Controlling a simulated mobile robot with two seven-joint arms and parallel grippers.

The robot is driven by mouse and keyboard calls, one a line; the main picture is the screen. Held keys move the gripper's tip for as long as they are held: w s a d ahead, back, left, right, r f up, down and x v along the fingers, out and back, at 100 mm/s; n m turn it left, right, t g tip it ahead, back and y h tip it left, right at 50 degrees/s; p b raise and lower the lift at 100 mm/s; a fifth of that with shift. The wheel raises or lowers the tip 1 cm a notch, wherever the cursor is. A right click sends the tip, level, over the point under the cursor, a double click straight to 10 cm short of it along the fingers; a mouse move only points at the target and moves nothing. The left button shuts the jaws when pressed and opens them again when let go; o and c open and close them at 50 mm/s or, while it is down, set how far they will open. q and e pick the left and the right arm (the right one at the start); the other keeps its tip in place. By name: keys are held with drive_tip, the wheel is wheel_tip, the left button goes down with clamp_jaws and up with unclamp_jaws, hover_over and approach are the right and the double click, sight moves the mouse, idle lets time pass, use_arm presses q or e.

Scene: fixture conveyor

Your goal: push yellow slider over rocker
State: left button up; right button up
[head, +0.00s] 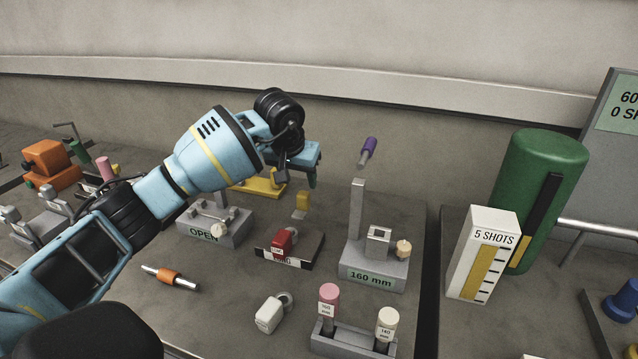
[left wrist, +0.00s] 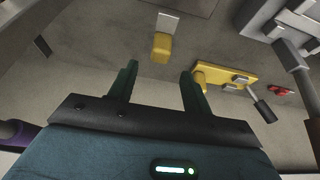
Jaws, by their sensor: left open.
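The red rocker (head: 285,240) sits on that base, nearer the front. My left gripper (head: 298,178) points down, just above and behind the slider, open with nothing between its fingers. In the left wrist view, the yellow block (left wrist: 162,47) shows beyond the open fingertips (left wrist: 158,76), apart from them. I cannot tell from these views whether a finger touches it. My right gripper is not in view.
A yellow-based fixture (head: 262,187) stands behind the gripper, partly hidden; it also shows in the left wrist view (left wrist: 232,76). A grey OPEN block (head: 213,226) is to the left. A grey 160 mm fixture (head: 375,272) with a tall post stands to the right.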

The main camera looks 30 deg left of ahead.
sight(303, 193)
use_arm(q)
drive_tip(key=x, duration=0.6)
drive_tip(key=shift+f, duration=0.1)
drive_tip(key=shift+w+a+f, duration=0.1)
drive_tip(key=shift+w+f, duration=0.1)
drive_tip(key=shift+f, duration=0.35)
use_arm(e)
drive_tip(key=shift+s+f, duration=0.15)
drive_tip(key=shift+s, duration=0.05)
use_arm(q)
drive_tip(key=shift+c, duration=0.4)
clamp_jaws()
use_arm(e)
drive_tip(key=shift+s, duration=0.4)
